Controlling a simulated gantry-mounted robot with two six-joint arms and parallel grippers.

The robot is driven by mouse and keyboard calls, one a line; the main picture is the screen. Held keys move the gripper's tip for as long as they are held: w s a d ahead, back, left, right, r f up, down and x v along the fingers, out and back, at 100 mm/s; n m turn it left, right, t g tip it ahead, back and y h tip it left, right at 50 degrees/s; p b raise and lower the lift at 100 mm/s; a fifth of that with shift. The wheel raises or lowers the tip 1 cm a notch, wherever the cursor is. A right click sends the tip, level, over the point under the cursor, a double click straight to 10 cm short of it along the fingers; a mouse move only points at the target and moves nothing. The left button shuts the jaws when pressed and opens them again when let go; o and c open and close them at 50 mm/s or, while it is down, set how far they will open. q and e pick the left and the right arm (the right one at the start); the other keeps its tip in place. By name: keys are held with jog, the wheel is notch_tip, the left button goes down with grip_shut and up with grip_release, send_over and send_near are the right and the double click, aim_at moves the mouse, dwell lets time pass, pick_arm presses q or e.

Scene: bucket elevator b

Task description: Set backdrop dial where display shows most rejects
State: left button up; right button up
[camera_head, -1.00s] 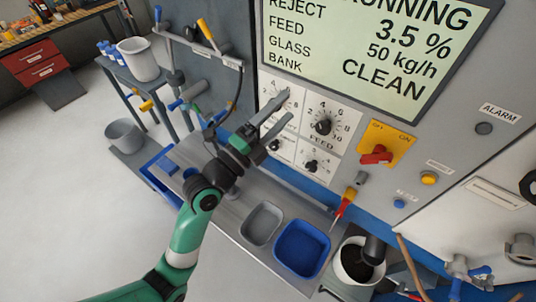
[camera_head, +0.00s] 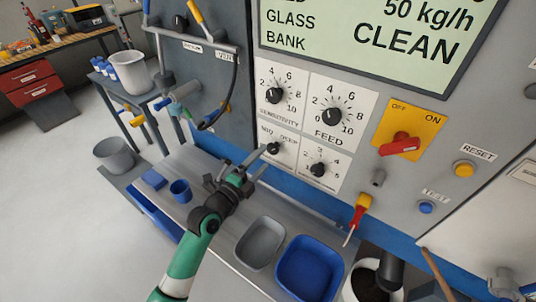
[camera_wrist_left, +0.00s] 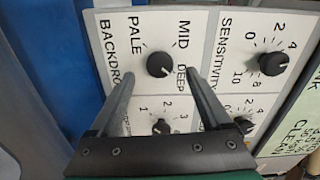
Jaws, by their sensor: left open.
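The backdrop dial (camera_wrist_left: 160,64) is a black knob on a white plate marked PALE, MID and DEEP. In the wrist view it sits between the two finger ends, with the fingers apart and their tips near its lower edge. I cannot tell whether they touch the panel. My left gripper (camera_head: 260,161) is open and empty, just below the same dial (camera_head: 274,148) in the head view. I cannot read its pointer surely. The display (camera_head: 375,35) shows GLASS, BANK, 50 kg/h and CLEAN; its reject line is out of frame. My right gripper is not in view.
The sensitivity dial (camera_head: 273,97), feed dial (camera_head: 332,115) and another small dial (camera_head: 318,170) are close by. A grey tray (camera_head: 260,243) and blue tray (camera_head: 303,268) stand below.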

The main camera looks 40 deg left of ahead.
aim_at(271, 150)
pick_arm(q)
jog(key=w, duration=0.3)
jog(key=shift+w+a, duration=0.25)
jog(key=shift+w, duration=0.1)
grip_shut()
